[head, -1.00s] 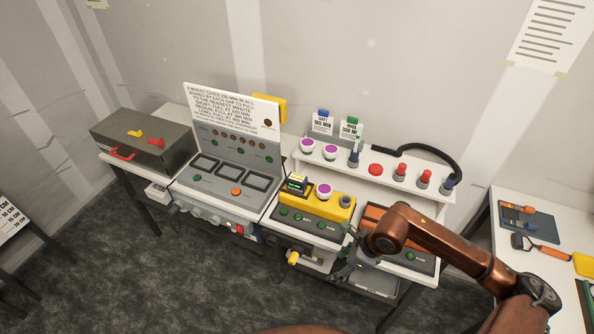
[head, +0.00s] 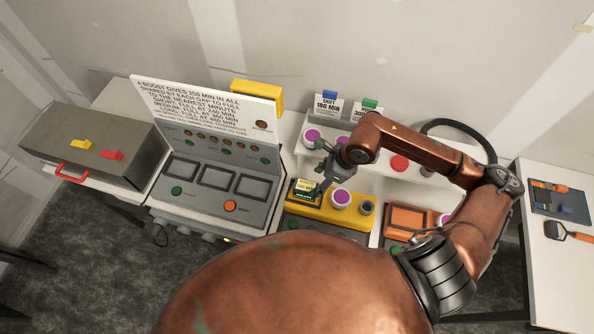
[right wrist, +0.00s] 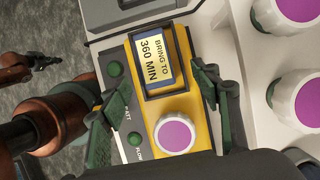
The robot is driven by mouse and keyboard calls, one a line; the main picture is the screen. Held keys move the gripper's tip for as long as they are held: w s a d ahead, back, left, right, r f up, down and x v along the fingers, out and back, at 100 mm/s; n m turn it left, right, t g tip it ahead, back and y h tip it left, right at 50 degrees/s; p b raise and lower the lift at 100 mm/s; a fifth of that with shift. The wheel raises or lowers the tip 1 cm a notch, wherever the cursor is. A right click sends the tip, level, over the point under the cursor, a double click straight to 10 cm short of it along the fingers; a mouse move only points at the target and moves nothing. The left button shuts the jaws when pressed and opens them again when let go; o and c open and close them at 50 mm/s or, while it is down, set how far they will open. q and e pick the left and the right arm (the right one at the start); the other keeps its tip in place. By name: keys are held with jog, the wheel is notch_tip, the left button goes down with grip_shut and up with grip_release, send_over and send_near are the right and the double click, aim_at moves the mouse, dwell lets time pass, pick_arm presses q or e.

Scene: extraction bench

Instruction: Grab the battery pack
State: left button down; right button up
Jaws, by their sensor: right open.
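A yellow unit (head: 322,215) with a small display (head: 304,196) and a purple-topped round part (head: 341,198) sits on the bench. It is the likeliest battery pack, but no label confirms this. In the right wrist view the yellow unit (right wrist: 200,138) shows a display reading "BRING TO 360 MIN" (right wrist: 158,60). My right gripper (head: 322,180) is over its display end. In the right wrist view my open right gripper (right wrist: 160,108) has one finger on each side of the unit; contact is unclear. My left gripper (right wrist: 42,62) shows small at that view's left edge; its jaws are unclear.
A grey console (head: 212,200) with a printed sign (head: 205,100) stands left. A grey box (head: 95,145) with a red handle is further left. An orange unit (head: 408,220) lies right.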

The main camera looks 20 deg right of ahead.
aim_at(306, 186)
jog(key=shift+a+f, duration=0.1)
jog(key=shift+f, duration=0.2)
jog(key=shift+s+a+f, duration=0.3)
jog(key=shift+s+f, duration=0.05)
jog(key=shift+f, duration=0.2)
jog(key=w+a+f+p, duration=0.2)
jog(key=f, duration=0.1)
jog(key=shift+w+a, duration=0.1)
jog(key=shift+a+f, duration=0.15)
jog(key=shift+f, duration=0.7)
pick_arm(q)
jog(key=shift+s+a+r, duration=0.1)
jog(key=shift+s+r, duration=0.1)
jog(key=shift+r, duration=0.35)
jog(key=shift+s+r, duration=0.2)
jog(key=shift+r, duration=0.35)
pick_arm(e)
jog(key=shift+f, duration=0.1)
pick_arm(q)
jog(key=shift+s, duration=0.1)
pick_arm(e)
jog(key=shift+c, duration=0.7)
